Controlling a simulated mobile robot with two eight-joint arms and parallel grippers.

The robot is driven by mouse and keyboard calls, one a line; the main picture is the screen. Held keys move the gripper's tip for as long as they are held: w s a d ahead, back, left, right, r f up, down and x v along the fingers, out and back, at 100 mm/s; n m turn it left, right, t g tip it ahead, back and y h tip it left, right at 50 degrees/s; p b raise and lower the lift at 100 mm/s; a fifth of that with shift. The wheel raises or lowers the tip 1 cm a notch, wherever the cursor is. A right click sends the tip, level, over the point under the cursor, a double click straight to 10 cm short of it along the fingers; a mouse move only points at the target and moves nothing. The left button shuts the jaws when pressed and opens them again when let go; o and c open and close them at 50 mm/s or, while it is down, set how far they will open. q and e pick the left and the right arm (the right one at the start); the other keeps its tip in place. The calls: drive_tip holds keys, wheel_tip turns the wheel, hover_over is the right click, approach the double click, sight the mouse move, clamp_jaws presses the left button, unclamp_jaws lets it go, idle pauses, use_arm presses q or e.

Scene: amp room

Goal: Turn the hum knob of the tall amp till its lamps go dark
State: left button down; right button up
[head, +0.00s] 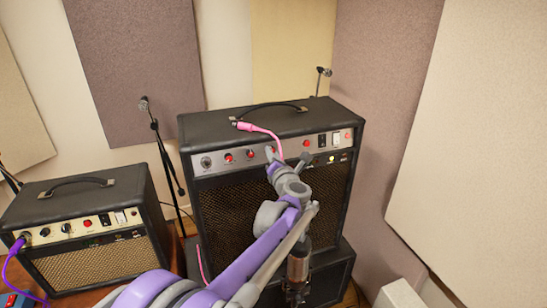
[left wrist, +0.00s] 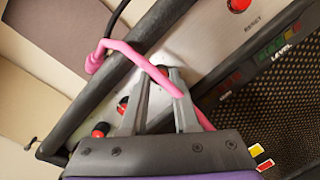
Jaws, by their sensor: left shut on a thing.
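The tall amp (head: 275,124) is black, with a silver control panel and red knobs along its top front edge. In the left wrist view, red and green lamps (left wrist: 272,50) show beside the word LEVEL. My left gripper (head: 271,153) is at the middle of the panel; its fingers (left wrist: 161,76) are shut on what seems to be the hum knob, mostly hidden between them. A pink cable (head: 262,131) hangs over the panel and crosses in front of the fingers (left wrist: 150,68). My right gripper is not in view.
A smaller amp (head: 88,223) stands at the left with a purple cable (head: 14,249) plugged in. A microphone stand (head: 163,150) rises between the amps. A dark microphone-like object (head: 298,268) stands before the tall amp. Padded wall panels close off the right.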

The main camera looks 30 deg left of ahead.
use_arm(q)
drive_tip(key=c, duration=0.7)
unclamp_jaws()
drive_tip(key=shift+o, duration=0.2)
drive_tip(key=b+v, duration=0.1)
drive_tip(key=v, duration=1)
drive_tip(key=shift+w, duration=0.1)
